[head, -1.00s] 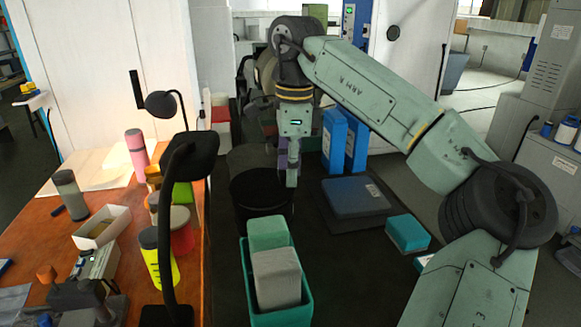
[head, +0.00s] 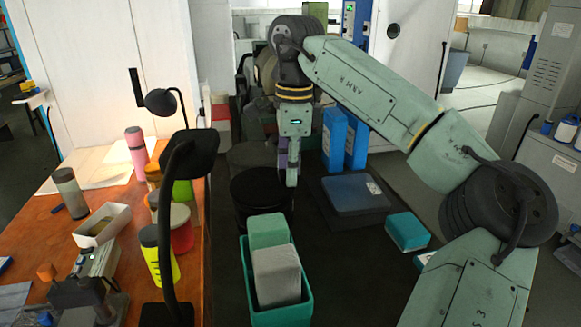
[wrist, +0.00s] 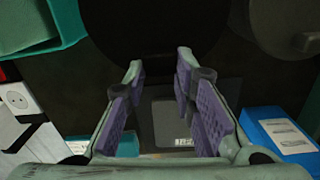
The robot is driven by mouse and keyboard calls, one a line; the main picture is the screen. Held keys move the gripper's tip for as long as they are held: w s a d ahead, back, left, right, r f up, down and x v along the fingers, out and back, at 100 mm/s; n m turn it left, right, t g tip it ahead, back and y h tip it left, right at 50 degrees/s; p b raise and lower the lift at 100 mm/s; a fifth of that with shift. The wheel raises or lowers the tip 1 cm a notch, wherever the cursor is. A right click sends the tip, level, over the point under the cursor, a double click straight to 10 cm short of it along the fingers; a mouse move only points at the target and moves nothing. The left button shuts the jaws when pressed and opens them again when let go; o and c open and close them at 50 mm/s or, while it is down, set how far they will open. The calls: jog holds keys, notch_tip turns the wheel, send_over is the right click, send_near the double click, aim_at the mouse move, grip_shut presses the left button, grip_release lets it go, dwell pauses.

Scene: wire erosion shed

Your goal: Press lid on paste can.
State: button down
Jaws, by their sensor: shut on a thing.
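A black round can (head: 262,205) stands in the middle of the head view, with a dark round lid (head: 262,181) at its top. My gripper (head: 290,178) points down at the right edge of the lid. In the wrist view the lid (wrist: 155,25) is a dark disc at the top, and its near edge reaches the fingertips. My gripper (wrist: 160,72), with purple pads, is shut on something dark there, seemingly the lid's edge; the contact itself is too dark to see. I cannot tell whether the lid sits flush on the can.
A teal bin (head: 245,280) with boxes stands in front of the can. A dark pad bearing a blue-grey case (head: 352,193) lies right of it, with blue binders (head: 356,140) behind. An orange bench (head: 120,240) with a lamp and bottles is on the left.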

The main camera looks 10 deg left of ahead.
jog(key=c, duration=1.2)
grip_release()
jog(key=shift+c, duration=0.2)
jog(key=o, duration=0.5)
jog(key=shift+r, duration=3.5)
grip_shut()
